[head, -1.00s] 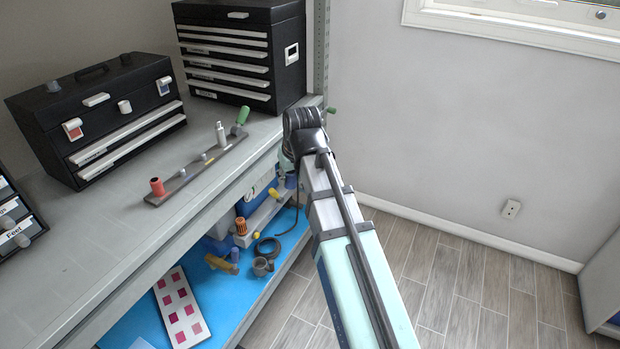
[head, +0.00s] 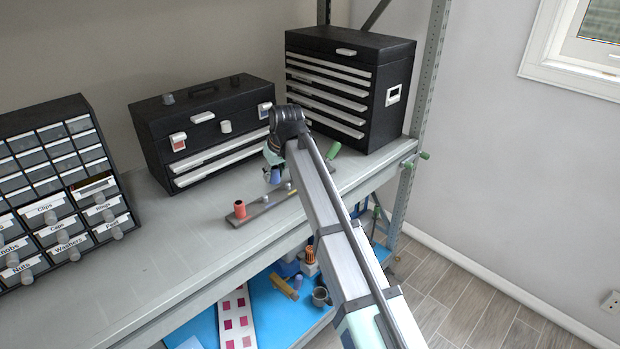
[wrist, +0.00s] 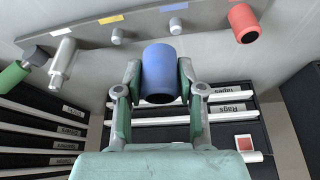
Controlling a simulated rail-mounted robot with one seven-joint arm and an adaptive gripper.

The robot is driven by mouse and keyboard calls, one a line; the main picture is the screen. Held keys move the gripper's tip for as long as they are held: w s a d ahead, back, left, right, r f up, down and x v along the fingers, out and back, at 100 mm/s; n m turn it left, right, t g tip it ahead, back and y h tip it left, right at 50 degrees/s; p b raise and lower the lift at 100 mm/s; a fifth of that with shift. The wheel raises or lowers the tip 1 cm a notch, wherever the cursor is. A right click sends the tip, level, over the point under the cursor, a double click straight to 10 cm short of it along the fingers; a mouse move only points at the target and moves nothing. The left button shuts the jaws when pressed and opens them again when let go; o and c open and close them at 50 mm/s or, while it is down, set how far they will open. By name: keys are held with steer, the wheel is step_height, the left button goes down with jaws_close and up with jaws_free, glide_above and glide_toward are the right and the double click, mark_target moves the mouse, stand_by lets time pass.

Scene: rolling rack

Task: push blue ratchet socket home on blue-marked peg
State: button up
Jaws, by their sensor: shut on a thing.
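My gripper (wrist: 160,84) is shut on the blue socket (wrist: 158,74), with one finger on each side of it. In the head view the blue socket (head: 275,176) hangs under my gripper (head: 274,162), over or beside the grey peg rail (head: 262,207). In the wrist view the blue mark (wrist: 174,5) and its short grey peg (wrist: 175,26) show just beyond the socket. The peg looks bare and apart from the socket; the height between them is hard to tell.
On the rail stand a red socket (wrist: 243,23), a bare peg by a yellow mark (wrist: 111,18), and a silver socket (wrist: 63,58). A green handle (head: 334,150) lies at the rail's far end. A black toolbox (head: 150,135) and drawer chest (head: 400,65) stand behind. The left bench front is clear.

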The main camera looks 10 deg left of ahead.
mark_target(265, 196)
steer(key=a, duration=0.3)
steer(key=shift+w+a+r+n, duration=0.1)
steer(key=shift+a+r+n, duration=0.2)
steer(key=shift+a, duration=0.1)
steer(key=shift+f, duration=0.1)
steer(key=shift+f+b, duration=0.95)
steer(key=shift+f, duration=1.8)
steer(key=shift+f, duration=0.45)
steer(key=shift+f+b, duration=0.3)
steer(key=shift+f, duration=0.05)
steer(key=shift+f+b, duration=0.4)
steer(key=shift+f, duration=0.65)
steer(key=o, duration=1.2)
steer(key=shift+o, duration=0.2)
